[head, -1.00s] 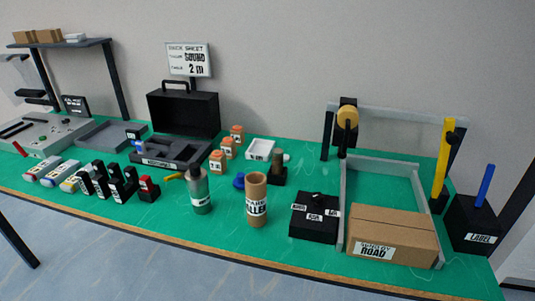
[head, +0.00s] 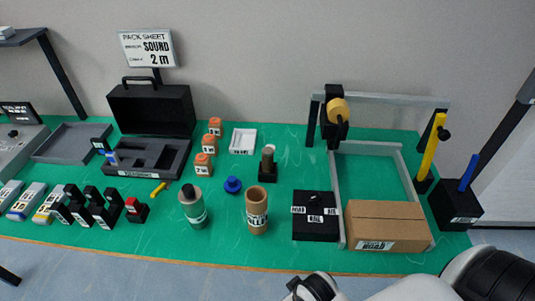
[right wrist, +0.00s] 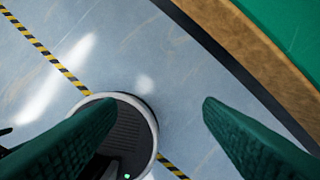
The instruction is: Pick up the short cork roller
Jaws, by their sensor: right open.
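My right gripper (right wrist: 160,103) is open and empty in the right wrist view, above the floor beside the table's wooden edge. In the head view only part of my right arm shows at the bottom right. My left gripper is not in view.
A grey-green cylinder (head: 192,208), a blue knob (head: 232,185) and a black labelled box (head: 315,222) stand near the roller. Orange-brown blocks (head: 209,143) and an open black case (head: 152,110) are to the left.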

